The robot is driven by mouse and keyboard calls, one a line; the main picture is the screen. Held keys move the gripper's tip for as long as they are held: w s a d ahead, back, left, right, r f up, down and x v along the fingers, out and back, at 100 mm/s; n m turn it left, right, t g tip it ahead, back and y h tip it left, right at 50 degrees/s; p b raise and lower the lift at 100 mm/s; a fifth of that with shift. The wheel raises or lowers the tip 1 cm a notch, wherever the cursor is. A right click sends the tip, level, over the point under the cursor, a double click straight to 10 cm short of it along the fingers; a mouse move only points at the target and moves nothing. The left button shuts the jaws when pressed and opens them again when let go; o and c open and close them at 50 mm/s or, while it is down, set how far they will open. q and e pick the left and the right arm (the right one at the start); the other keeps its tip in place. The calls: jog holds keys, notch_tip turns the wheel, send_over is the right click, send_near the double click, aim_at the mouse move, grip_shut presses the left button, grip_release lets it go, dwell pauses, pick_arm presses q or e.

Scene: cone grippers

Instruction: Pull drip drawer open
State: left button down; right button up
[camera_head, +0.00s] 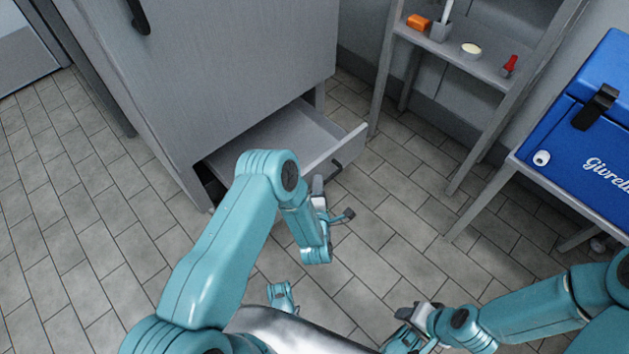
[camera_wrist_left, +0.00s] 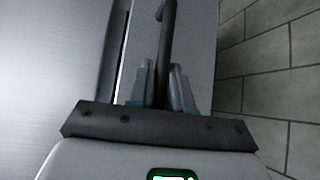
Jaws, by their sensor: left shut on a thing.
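The drip drawer (camera_head: 288,133) stands partly out at the bottom of the grey cabinet (camera_head: 220,70), and its empty inside shows from above. Its dark bar handle (camera_head: 337,165) is on the drawer front, partly hidden behind my left arm. My left gripper (camera_head: 319,187) is at the drawer front. In the left wrist view its two fingers (camera_wrist_left: 163,82) are closed on either side of the dark handle (camera_wrist_left: 167,40). My right gripper (camera_head: 405,313) is low in the head view, away from the drawer; its fingers are too unclear to judge.
A grey shelf (camera_head: 465,58) with small items stands right of the cabinet. A blue cooler box (camera_head: 590,130) sits on a stand at the far right. The tiled floor (camera_head: 400,215) in front of the drawer is clear apart from my own limbs.

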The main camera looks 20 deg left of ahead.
dwell(0.3)
pick_arm(q)
jog(key=c, duration=1.1)
grip_release()
jog(key=shift+c, duration=0.2)
